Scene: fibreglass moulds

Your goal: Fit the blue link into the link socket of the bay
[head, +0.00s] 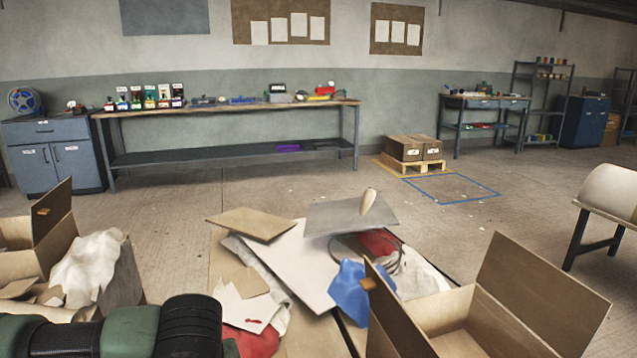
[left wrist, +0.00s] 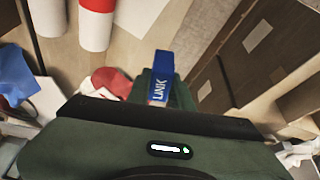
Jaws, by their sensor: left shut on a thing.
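The blue link (left wrist: 162,68), with LINK in white letters on its side, shows in the left wrist view. My left gripper (left wrist: 160,95) is shut on it, and the link sticks out past the green fingers. The lower end of the link is hidden by the gripper. In the head view only part of my left arm shows at the bottom left; the gripper and the link are out of that frame. My right gripper is in neither view. I cannot pick out the bay or its link socket in these frames.
A heap of boards, sheets and cloths (head: 290,265) lies on the floor ahead, between open cardboard boxes at left and right (head: 540,290). A long workbench (head: 230,108) with several small items stands at the back wall. Open floor lies before it, with a pallet of boxes (head: 412,150).

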